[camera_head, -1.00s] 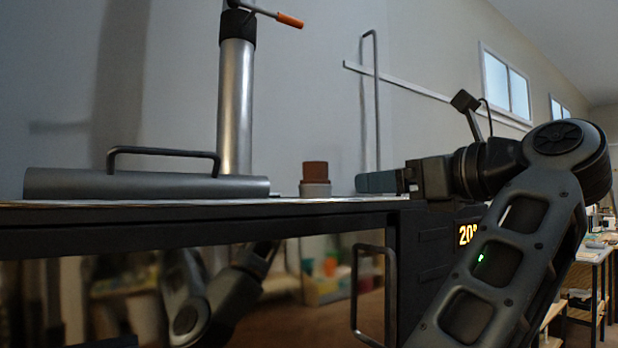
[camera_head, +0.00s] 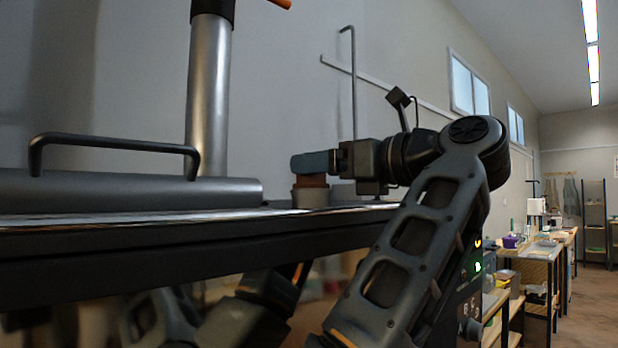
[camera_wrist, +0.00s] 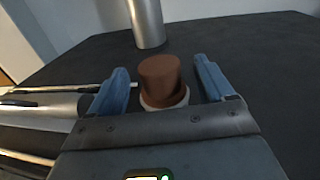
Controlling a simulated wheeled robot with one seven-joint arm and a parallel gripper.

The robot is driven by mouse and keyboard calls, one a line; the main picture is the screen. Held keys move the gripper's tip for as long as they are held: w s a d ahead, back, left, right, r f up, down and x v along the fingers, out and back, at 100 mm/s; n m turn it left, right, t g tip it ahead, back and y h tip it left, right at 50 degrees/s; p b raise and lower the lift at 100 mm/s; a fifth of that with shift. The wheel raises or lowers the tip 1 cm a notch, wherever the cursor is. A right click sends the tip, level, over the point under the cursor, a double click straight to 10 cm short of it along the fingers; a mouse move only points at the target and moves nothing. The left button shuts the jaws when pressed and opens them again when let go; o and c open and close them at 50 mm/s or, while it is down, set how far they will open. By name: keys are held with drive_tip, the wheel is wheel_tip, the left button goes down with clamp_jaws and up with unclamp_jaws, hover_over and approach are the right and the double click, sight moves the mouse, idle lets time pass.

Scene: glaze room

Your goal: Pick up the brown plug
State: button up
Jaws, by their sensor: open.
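The brown plug (camera_wrist: 160,76) stands upright in a pale round holder (camera_wrist: 163,103) in the wrist view. In the head view the plug (camera_head: 313,180) shows only in part, its top hidden by my gripper, with the holder (camera_head: 310,197) under it on the dark table. My gripper (camera_head: 300,163) is level, at the height of the plug's top. In the wrist view my gripper (camera_wrist: 160,66) is open, with one blue finger on each side of the plug and gaps visible on both sides. Nothing is held.
A grey metal post (camera_head: 208,95) rises behind and left of the plug. A grey cylinder with a dark handle (camera_head: 115,141) lies on the left of the dark tabletop (camera_wrist: 265,65). A thin bent rod (camera_head: 353,85) stands behind. The tabletop right of the plug is clear.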

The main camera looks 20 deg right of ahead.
drive_tip(key=p+x, duration=0.1)
drive_tip(key=x, duration=0.3)
drive_tip(key=shift+w+a+r, duration=0.15)
drive_tip(key=shift+r, duration=0.05)
drive_tip(key=c, duration=1.1)
drive_tip(key=shift+r, duration=0.1)
